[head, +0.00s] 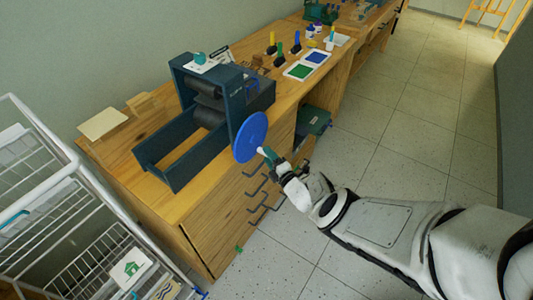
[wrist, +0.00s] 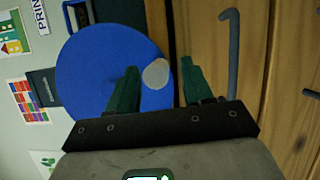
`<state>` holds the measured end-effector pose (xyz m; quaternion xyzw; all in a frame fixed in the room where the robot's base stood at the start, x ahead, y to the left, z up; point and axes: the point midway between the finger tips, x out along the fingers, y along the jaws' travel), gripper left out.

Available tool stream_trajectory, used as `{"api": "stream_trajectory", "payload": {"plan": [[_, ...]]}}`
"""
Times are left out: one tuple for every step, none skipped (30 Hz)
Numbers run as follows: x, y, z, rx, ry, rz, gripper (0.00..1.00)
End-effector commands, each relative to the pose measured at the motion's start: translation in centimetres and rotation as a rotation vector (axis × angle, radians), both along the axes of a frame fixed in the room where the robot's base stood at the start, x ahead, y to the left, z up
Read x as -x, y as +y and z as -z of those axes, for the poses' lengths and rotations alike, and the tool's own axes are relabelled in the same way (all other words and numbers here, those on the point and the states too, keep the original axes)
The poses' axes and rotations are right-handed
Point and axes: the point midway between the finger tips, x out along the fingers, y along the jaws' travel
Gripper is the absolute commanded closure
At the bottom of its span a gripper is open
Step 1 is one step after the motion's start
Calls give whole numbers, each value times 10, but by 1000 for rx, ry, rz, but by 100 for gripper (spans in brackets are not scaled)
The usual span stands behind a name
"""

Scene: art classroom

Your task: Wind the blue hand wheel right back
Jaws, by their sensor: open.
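The blue hand wheel (head: 250,137) is a disc on the right side of a dark blue press (head: 205,115) on the wooden bench. In the wrist view the wheel (wrist: 100,75) fills the left middle, with a pale grey knob (wrist: 156,73) near its right edge. My gripper (head: 268,154) is at the wheel's lower right edge. Its green fingers (wrist: 160,80) are open, one on each side of the knob in the picture. I cannot tell whether they touch it or how deep it sits between them.
The wooden bench (head: 120,150) has drawers with dark handles below the wheel, close to my gripper. Ink pads (head: 306,65) and several coloured-handled tools stand farther back on the bench. A white wire rack (head: 60,190) stands at the left. The tiled floor (head: 400,130) at the right is clear.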

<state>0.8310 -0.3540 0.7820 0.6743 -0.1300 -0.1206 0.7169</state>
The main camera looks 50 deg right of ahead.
Motion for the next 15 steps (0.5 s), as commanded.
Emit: {"api": "stream_trajectory", "payload": {"plan": [[10, 4, -5, -3, 4, 1, 49], [16, 6, -5, -3, 4, 1, 49], [24, 9, -4, -3, 4, 1, 49], [29, 11, -4, -3, 4, 1, 49], [35, 14, -4, -3, 4, 0, 49], [42, 17, -3, -3, 4, -1, 49], [47, 19, -3, -3, 4, -1, 49], [52, 21, -2, -3, 4, -2, 49], [58, 24, -2, -2, 4, -2, 49], [62, 25, -2, -2, 4, -2, 49], [66, 26, -1, -2, 4, -2, 49], [71, 28, 0, -2, 4, -2, 49], [74, 29, 0, -2, 3, -2, 49], [76, 30, 0, -2, 2, -2, 49], [78, 31, 1, -2, 2, -2, 49]]}}
